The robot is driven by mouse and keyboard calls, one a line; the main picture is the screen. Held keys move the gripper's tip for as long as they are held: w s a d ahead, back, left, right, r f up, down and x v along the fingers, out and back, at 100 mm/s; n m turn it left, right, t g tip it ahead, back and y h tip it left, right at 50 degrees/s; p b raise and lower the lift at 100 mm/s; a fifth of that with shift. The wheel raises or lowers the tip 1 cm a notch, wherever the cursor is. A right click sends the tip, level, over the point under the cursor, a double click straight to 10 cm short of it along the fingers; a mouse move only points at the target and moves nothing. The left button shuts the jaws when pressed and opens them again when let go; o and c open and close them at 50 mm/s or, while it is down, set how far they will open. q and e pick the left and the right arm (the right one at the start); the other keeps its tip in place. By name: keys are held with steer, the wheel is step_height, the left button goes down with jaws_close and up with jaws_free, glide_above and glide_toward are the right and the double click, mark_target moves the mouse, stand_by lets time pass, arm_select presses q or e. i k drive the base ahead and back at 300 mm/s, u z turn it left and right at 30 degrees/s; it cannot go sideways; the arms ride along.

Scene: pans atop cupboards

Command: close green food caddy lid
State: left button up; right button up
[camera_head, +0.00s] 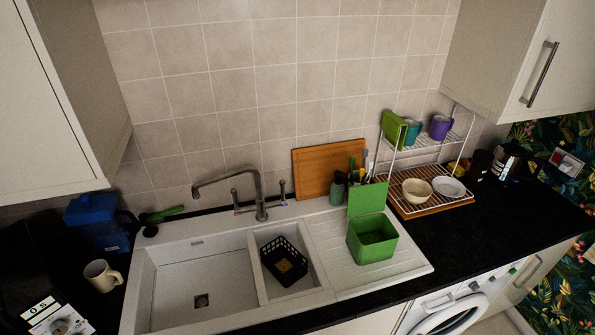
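The green food caddy (372,248) stands on the drainer at the right of the white sink. Its green lid (367,200) is open and stands upright at the back edge of the caddy. The inside of the caddy shows from above. Neither of my grippers is in the view.
The sink (203,280) has a tall tap (259,196) behind it and a black basket (283,262) in its small bowl. A wooden board (325,172) and a utensil pot stand behind the caddy. A dish rack (430,165) is at its right.

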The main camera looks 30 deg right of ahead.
mark_target(364, 198)
steer(key=z, duration=1.6)
